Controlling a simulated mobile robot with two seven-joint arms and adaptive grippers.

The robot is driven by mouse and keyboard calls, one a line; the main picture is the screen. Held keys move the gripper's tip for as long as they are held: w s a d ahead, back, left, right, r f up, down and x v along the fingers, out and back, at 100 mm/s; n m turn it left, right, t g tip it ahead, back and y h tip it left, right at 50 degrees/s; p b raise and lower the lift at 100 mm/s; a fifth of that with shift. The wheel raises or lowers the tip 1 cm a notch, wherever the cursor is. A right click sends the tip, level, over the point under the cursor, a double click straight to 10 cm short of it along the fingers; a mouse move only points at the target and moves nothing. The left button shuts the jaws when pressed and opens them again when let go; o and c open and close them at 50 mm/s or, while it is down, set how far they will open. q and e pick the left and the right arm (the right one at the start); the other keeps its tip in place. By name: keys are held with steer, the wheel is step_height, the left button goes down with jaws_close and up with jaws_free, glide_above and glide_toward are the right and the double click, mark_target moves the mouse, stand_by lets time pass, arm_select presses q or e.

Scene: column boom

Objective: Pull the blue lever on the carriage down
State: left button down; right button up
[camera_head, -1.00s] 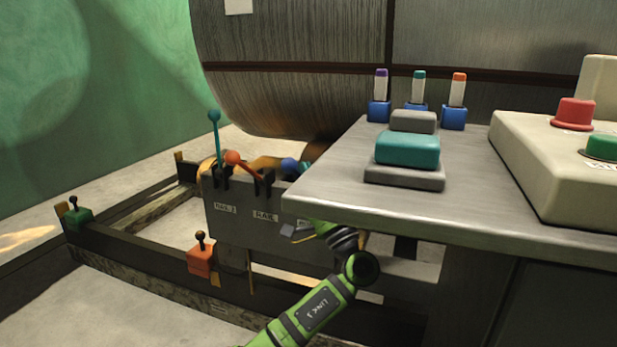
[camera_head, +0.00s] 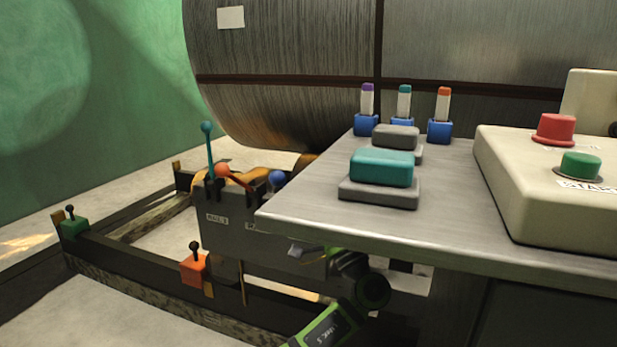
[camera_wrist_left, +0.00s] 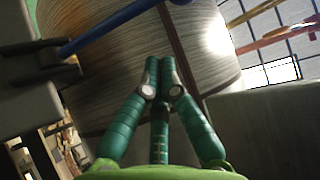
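The blue lever shows in the head view as a blue knob (camera_head: 277,178) at the carriage's right end, just left of the grey tabletop. In the left wrist view its blue bar (camera_wrist_left: 112,28) slants across the upper left, from a dark bracket (camera_wrist_left: 30,46). The carriage (camera_head: 228,222) also bears an upright teal lever (camera_head: 208,150) and a tilted orange lever (camera_head: 224,170). My left gripper (camera_wrist_left: 160,64) has its teal fingers together with nothing between them, apart from the blue bar. My right gripper is out of view.
The grey tabletop (camera_head: 320,222) overhangs my left arm. On it are a teal block (camera_head: 382,167), several blue-based switches and a beige box (camera_head: 545,190) with red and green buttons. A large drum (camera_head: 285,110) stands behind. A low dark frame (camera_head: 130,262) lies left.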

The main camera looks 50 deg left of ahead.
arm_select(q)
steer(key=shift+v, duration=2.15)
